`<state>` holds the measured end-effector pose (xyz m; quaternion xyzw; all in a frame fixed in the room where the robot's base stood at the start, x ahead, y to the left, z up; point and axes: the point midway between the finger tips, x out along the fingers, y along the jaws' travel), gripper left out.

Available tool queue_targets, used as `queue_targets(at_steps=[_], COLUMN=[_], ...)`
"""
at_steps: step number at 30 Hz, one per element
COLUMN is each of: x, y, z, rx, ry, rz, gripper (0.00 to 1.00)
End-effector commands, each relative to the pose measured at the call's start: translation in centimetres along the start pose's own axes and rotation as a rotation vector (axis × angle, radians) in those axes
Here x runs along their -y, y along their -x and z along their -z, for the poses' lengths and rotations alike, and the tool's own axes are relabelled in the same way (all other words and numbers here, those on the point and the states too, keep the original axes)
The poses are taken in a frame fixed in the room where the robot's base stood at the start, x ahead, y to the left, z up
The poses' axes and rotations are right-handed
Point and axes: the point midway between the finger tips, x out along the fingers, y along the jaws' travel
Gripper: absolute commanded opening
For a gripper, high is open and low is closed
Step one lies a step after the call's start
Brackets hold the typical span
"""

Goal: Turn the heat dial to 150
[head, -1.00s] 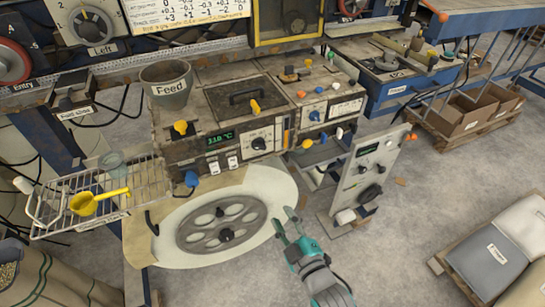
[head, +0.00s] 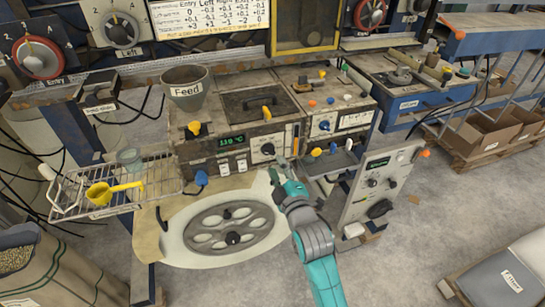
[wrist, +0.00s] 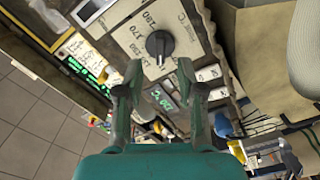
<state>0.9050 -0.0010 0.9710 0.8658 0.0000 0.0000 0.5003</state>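I cannot tell exactly which number the knob points to. My gripper (head: 281,172) is just below and in front of the dial in the head view. In the wrist view its fingers (wrist: 158,78) are apart and empty, not around the knob.
A yellow-handled lever (head: 266,113) stands above the dial. A control panel (head: 378,185) stands to the right. A wire rack with a yellow scoop (head: 108,192) is at the left.

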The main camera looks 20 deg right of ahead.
Motion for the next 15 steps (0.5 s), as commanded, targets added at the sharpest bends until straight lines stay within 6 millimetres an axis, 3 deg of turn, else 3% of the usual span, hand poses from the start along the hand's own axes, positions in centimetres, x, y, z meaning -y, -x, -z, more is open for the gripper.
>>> queue_targets(at_steps=[6, 15], x=[0.0, 0.0], y=[-3.3, -5.1], z=[0.0, 0.0], rx=[0.000, 0.000], ry=[0.000, -0.001], rz=[0.000, 0.000], gripper=[0.38, 0.38])
